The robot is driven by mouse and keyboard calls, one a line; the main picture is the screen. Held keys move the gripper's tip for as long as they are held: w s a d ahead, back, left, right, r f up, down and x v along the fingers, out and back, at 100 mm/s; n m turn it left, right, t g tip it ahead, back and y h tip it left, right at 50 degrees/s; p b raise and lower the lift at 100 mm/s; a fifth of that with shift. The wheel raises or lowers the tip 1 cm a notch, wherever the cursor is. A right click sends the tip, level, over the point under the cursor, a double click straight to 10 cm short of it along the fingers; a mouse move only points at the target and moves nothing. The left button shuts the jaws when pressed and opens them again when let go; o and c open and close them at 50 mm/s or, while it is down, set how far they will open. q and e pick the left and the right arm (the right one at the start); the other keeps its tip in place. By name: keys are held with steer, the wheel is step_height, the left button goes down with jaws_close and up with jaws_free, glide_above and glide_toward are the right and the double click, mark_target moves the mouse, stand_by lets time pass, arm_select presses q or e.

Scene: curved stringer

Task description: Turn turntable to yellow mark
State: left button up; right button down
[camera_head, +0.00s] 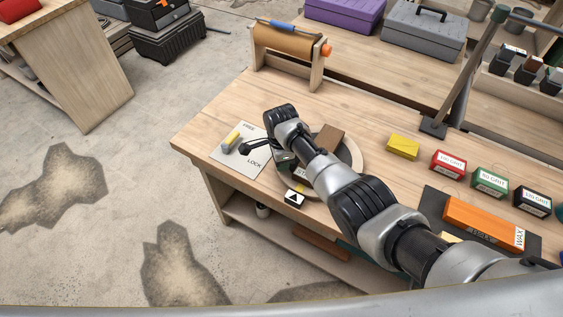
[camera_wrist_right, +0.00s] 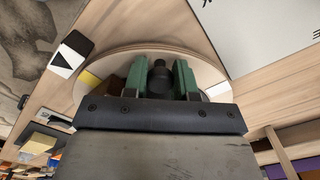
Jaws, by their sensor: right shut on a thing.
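The turntable (camera_head: 354,152) is a round wooden disc near the bench's front-left edge, partly hidden by my right arm. It also shows in the right wrist view (camera_wrist_right: 205,70). A brown block (camera_head: 330,138) is on it. A black marker with a white triangle (camera_head: 294,198) sits beside the rim; it also shows in the wrist view (camera_wrist_right: 70,56). A yellow mark (camera_wrist_right: 89,79) on the disc lies close to that marker. My right gripper (camera_wrist_right: 159,76) has green jaws shut on a dark round knob (camera_wrist_right: 158,78) over the disc. My left gripper is not in view.
A white FREE/LOCK plate (camera_head: 225,154) with a lever lies left of the turntable. A yellow block (camera_head: 403,147) and several sanding blocks stand to the right. A paper roll stand (camera_head: 287,45) is at the back. The bench edge is near the turntable.

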steer(key=shift+w+r, duration=0.1)
steer(key=shift+w, duration=0.05)
steer(key=c, duration=0.9)
jaws_free()
step_height(320, 180, up, 11)
steer(key=shift+p, duration=0.35)
steer(key=shift+f, duration=0.2)
